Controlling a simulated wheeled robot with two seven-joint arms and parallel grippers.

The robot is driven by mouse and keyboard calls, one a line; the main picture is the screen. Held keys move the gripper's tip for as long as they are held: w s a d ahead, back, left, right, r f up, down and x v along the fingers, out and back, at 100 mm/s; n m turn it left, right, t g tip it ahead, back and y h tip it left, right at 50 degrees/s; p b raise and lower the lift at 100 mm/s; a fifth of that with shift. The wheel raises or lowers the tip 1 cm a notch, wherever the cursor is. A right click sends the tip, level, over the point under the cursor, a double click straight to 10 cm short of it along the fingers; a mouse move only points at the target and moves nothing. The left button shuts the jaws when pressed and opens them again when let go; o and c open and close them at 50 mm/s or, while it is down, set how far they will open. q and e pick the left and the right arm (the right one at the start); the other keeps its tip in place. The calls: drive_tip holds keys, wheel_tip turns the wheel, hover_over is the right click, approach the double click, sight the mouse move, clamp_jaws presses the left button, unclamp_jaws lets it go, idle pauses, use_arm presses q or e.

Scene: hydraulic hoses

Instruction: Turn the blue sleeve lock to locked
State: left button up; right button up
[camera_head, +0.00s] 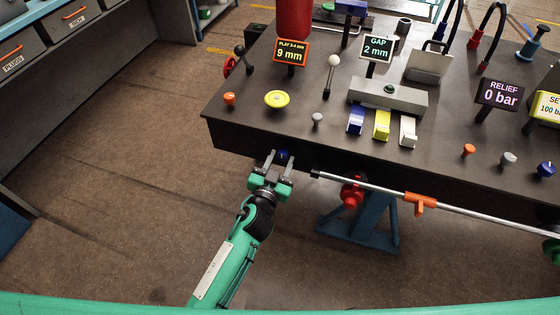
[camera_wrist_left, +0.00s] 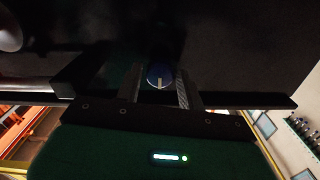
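A small round blue knob (camera_head: 284,154), which looks like the blue sleeve lock, sits on the front face of the dark bench. In the left wrist view the knob (camera_wrist_left: 160,77) shows a pale pointer line running roughly up and down in the picture. My left gripper (camera_head: 280,158) is at the bench front with its fingers pointing at the face. Its two fingers (camera_wrist_left: 160,88) stand on either side of the knob, apart, with a narrow dark gap seemingly left on each side. Contact is hard to tell in the dark. My right gripper is in neither view.
A silver rod (camera_head: 375,187) with an orange clamp (camera_head: 420,202) runs along the bench front, right of my left gripper. A red valve (camera_head: 352,193) hangs below it. Levers, signs and rocker switches crowd the bench top (camera_head: 235,118). The floor left of the bench is clear.

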use_arm(q)
drive_tip(key=c, duration=0.6)
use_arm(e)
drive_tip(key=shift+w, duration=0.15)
